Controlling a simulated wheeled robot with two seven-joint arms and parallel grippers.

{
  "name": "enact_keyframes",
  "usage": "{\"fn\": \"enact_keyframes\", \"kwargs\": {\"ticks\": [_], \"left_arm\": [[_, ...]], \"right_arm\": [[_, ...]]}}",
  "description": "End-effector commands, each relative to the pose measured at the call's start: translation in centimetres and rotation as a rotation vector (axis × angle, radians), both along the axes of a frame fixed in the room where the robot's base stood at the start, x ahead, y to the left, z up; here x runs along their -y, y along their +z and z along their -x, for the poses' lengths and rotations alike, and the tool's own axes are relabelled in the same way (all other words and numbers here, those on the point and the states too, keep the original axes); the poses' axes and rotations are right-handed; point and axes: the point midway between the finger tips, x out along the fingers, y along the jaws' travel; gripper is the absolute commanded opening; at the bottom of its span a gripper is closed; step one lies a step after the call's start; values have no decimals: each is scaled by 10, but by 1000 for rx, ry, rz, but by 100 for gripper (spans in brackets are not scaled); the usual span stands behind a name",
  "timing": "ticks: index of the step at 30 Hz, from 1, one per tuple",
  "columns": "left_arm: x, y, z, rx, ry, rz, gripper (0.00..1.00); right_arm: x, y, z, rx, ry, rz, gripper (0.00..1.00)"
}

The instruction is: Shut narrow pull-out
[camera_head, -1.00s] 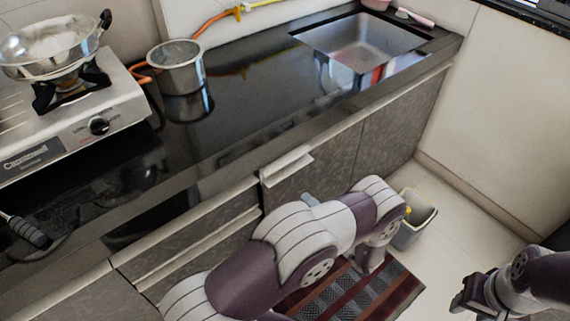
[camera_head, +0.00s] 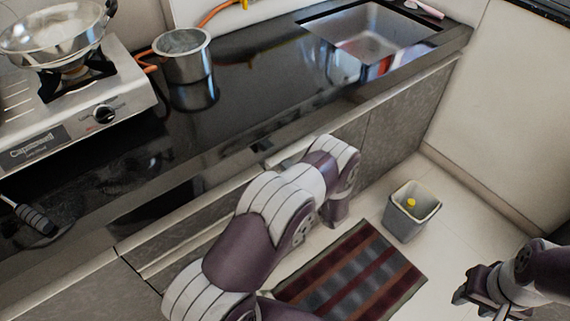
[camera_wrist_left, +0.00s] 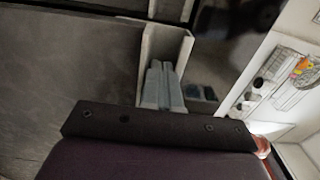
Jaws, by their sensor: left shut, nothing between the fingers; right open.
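The narrow pull-out (camera_head: 285,153) shows in the head view as a pale top edge at the cabinet front under the counter. My left forearm partly hides it, and how far it stands out cannot be told. My left gripper's fingers are hidden behind my wrist in the head view. In the left wrist view my left gripper (camera_wrist_left: 163,72) is shut and empty. Its fingertips are close to a pale upright edge (camera_wrist_left: 148,60) on a grey cabinet panel; contact cannot be told. My right gripper (camera_head: 477,297) is open and empty over the floor at the lower right.
The dark counter (camera_head: 255,95) holds a stove (camera_head: 75,125) with a pan, a metal pot (camera_head: 183,65) and a sink (camera_head: 370,45). Grey drawer fronts (camera_head: 195,235) are left of my arm. A grey bin (camera_head: 411,215) and striped mat (camera_head: 365,275) are on the floor.

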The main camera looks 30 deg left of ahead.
Motion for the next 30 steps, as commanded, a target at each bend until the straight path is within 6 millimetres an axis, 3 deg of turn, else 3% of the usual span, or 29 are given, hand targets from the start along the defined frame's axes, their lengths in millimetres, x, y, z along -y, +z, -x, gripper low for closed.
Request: {"fn": "enact_keyframes", "kwargs": {"ticks": [4, 13, 30], "left_arm": [[-3, -1, -1, 1, 2, 0, 0], [-42, -1, -17, 1, 2, 0, 0], [-46, 5, -16, 8, 2, -3, 0]], "right_arm": [[0, -2, 0, 0, 0, 0, 43], [0, -12, 0, 0, 0, 0, 43], [0, -8, 0, 0, 0, 0, 43]]}}
